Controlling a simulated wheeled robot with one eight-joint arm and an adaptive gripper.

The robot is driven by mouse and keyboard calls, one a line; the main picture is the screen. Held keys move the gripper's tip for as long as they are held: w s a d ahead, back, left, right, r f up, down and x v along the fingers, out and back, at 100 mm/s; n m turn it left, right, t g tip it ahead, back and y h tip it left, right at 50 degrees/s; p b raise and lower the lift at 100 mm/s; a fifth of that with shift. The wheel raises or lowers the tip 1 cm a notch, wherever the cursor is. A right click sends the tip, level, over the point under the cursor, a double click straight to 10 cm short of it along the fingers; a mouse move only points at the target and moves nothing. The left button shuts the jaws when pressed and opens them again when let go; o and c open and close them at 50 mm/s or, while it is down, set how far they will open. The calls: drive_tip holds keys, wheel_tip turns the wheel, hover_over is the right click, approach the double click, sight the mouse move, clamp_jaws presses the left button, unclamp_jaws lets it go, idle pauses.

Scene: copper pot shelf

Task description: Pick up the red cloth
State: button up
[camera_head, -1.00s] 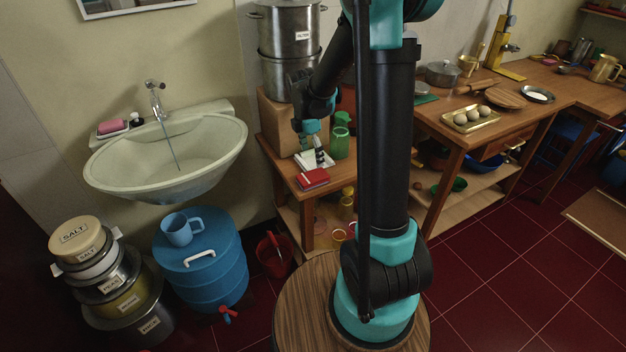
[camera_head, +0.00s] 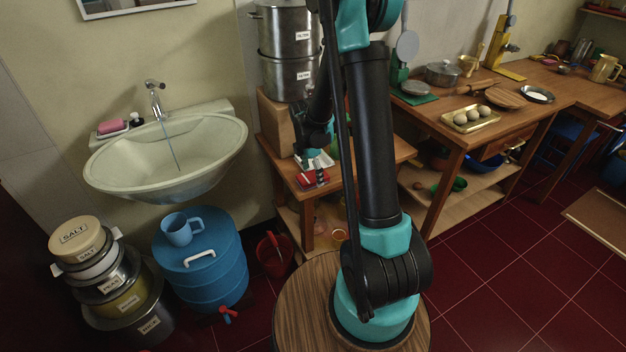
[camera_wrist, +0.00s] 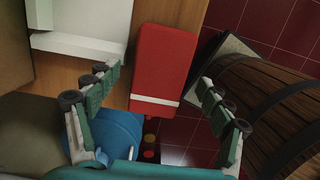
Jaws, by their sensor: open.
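The red cloth (camera_wrist: 163,62) is a folded red rectangle with a white stripe near one end. It lies on the small wooden table beside a white item (camera_wrist: 85,28). In the head view the red cloth (camera_head: 306,181) is partly hidden by my gripper (camera_head: 316,168), which is over that table. In the wrist view my gripper (camera_wrist: 160,105) is open and empty, with one finger on each side of the cloth's striped end. The fingers look apart from the cloth. Their exact height above it cannot be told.
A blue barrel (camera_head: 200,265) with a mug stands on the floor left of the small table (camera_head: 375,150). Steel canisters (camera_head: 290,45) stand on a wooden box behind. A red bucket (camera_head: 272,252) is on the floor below. A wooden barrel-like stool (camera_wrist: 265,105) is at the right.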

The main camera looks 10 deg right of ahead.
sight(312, 176)
drive_tip(key=shift+c, duration=0.3)
drive_tip(key=c, duration=1.3)
drive_tip(key=shift+r, duration=0.15)
wheel_tip(312, 176, up, 20)
drive_tip(key=shift+f, duration=0.1)
